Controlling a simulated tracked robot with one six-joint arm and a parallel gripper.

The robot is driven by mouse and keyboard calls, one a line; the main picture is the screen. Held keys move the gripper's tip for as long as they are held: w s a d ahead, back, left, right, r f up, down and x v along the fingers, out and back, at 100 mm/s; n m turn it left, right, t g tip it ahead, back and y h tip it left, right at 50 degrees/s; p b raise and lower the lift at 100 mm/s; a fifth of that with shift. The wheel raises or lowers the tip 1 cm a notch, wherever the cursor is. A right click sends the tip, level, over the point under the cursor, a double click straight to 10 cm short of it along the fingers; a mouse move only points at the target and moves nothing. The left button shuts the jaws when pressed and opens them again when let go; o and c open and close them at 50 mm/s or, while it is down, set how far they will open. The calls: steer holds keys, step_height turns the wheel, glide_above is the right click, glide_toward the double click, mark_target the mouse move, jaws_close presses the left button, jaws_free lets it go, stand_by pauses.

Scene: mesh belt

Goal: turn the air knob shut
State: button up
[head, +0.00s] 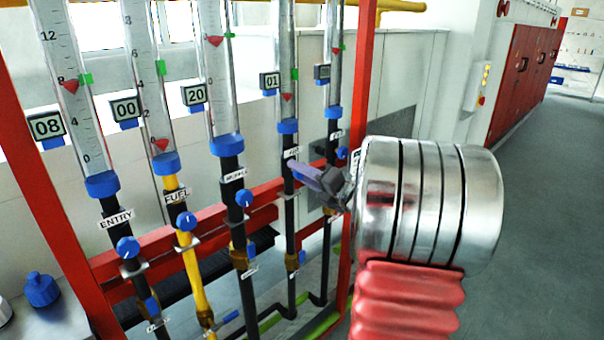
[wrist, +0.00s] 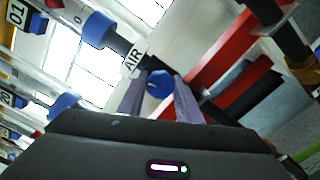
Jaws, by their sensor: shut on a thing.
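The air knob (wrist: 158,84) is a small blue knob on the dark pipe below the AIR label (wrist: 134,60) in the wrist view. My gripper (wrist: 158,90) has its two grey-purple fingers on either side of the knob, shut on it. In the head view my gripper (head: 292,164) reaches in from the right to the fourth tube's pipe, and its fingers hide the knob. The knob's pointer mark cannot be made out. The air tube's display (head: 270,81) reads 01. Its red float (head: 287,97) sits low, below the green marker (head: 294,74).
Other pipes carry blue knobs: the entry knob (head: 128,247), the fuel knob (head: 186,221) and a third knob (head: 244,198). Another knob (head: 342,153) is on the pipe just right of my gripper. A red frame post (head: 360,70) stands close by. Open floor (head: 545,200) lies right.

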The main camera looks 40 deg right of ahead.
steer(key=shift+d+f+m, duration=0.1)
steer(key=shift+d+m, duration=0.05)
steer(key=shift+m, duration=1.55)
steer(key=o, duration=1)
steer(key=shift+o, duration=0.2)
steer(key=shift+s, duration=0.15)
steer(key=s, duration=1.3)
steer(key=shift+s, duration=0.3)
